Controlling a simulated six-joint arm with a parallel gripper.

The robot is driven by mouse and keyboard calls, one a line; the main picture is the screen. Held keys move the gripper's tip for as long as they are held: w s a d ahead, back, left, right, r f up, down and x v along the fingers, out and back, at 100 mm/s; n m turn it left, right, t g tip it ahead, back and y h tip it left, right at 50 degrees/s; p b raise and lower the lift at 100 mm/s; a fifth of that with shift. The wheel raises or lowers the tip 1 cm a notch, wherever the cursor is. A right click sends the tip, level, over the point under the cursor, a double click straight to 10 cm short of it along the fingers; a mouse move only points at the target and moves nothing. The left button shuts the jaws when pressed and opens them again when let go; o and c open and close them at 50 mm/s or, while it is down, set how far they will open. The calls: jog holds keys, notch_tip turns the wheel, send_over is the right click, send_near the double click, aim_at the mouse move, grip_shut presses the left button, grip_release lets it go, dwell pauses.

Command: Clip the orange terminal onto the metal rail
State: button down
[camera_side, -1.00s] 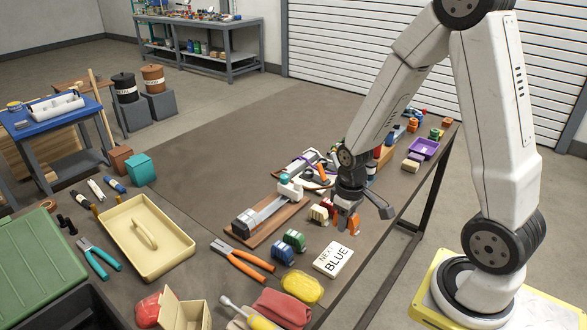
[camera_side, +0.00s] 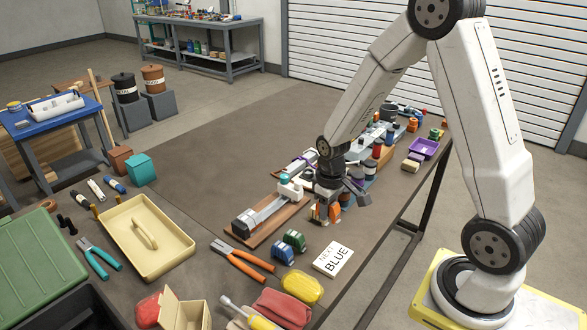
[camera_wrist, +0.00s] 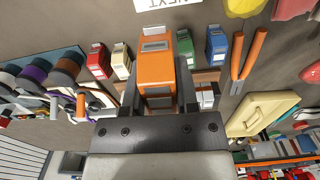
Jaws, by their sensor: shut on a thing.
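My gripper (camera_side: 327,205) is shut on the orange terminal (camera_wrist: 155,75), which sits between the two dark fingers in the wrist view. In the side view the terminal shows as a small orange patch (camera_side: 335,213) under my wrist, partly hidden. The metal rail (camera_side: 267,212) lies on a wooden board left of my gripper, with a white and teal block at its far end. My gripper is beside the board's right edge, apart from the bare stretch of rail. In the wrist view the rail is mostly hidden behind the gripper.
Red (camera_wrist: 98,60) and cream (camera_wrist: 120,60) terminals stand close on one side of the held one, green (camera_wrist: 185,45) and blue (camera_wrist: 215,42) on the other. Orange-handled pliers (camera_side: 243,262) lie near the board. Spools (camera_wrist: 65,68) crowd the wrist view's left.

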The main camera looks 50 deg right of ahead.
send_near(269, 211)
jog(key=s, duration=0.2)
jog(key=shift+w+d+f, duration=0.1)
jog(key=shift+w+f, duration=0.05)
jog(key=shift+w, duration=1)
jog(key=shift+f, duration=0.15)
jog(key=shift+f, duration=2.65)
jog(key=shift+f, duration=1)
jog(key=shift+c, duration=1.4)
grip_release()
jog(key=shift+s+f, duration=0.1)
